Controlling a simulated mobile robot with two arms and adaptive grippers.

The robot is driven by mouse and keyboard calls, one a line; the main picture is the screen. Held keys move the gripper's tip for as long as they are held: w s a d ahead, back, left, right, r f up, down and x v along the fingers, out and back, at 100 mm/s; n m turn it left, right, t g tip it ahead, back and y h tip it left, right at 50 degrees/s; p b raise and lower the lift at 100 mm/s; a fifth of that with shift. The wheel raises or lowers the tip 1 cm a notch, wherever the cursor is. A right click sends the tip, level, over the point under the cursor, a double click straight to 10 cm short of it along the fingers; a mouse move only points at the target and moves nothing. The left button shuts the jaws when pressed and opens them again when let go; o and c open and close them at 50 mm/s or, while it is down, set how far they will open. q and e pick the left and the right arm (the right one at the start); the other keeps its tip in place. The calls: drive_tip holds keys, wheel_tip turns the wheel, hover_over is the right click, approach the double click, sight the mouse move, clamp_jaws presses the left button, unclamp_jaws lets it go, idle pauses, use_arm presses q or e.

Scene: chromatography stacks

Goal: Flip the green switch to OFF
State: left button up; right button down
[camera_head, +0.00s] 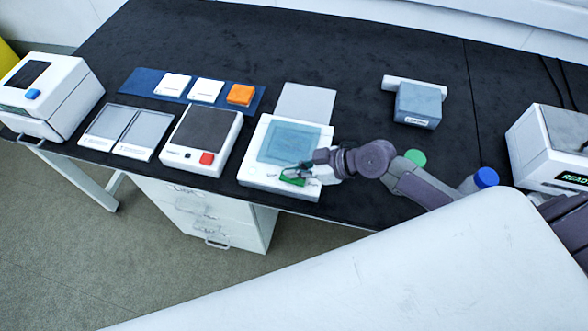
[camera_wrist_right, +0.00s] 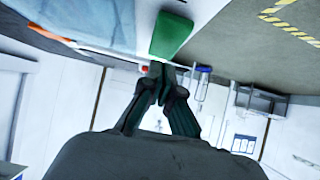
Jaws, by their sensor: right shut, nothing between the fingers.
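The green switch (camera_head: 292,180) is on the front edge of a white device (camera_head: 252,165) with a blue-grey top panel. In the right wrist view the green switch (camera_wrist_right: 171,35) is a green block just beyond the fingertips. My right gripper (camera_head: 302,170) is shut and empty, and its fingertips are right at the switch, partly covering it in the head view. The right wrist view shows the closed fingertips (camera_wrist_right: 161,70) close to its lower end; I cannot tell whether they touch. The switch's ON or OFF position cannot be read. My left gripper is not in view.
Left of the device stand a white unit with a red button (camera_head: 207,158), a two-panel plate (camera_head: 113,143) and a white box with a blue knob (camera_head: 75,90). A grey box (camera_head: 418,104) stands behind my arm. A machine reading READY (camera_head: 545,140) is at right.

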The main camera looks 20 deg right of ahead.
drive_tip(key=shift+w+a+f, duration=0.1)
drive_tip(key=shift+f, duration=0.5)
drive_tip(key=shift+r+p, duration=0.15)
drive_tip(key=shift+p, duration=0.25)
drive_tip(key=shift+a+r+h+p, duration=0.15)
drive_tip(key=shift+h+p, duration=0.25)
drive_tip(key=shift+p, duration=0.3)
drive_tip(key=shift+f+b, duration=0.45)
drive_tip(key=shift+b, duration=0.05)
drive_tip(key=shift+s+d+f+b, duration=0.2)
drive_tip(key=shift+s+d+b, duration=0.15)
drive_tip(key=shift+s+d, duration=0.3)
drive_tip(key=shift+w+d, duration=0.1)
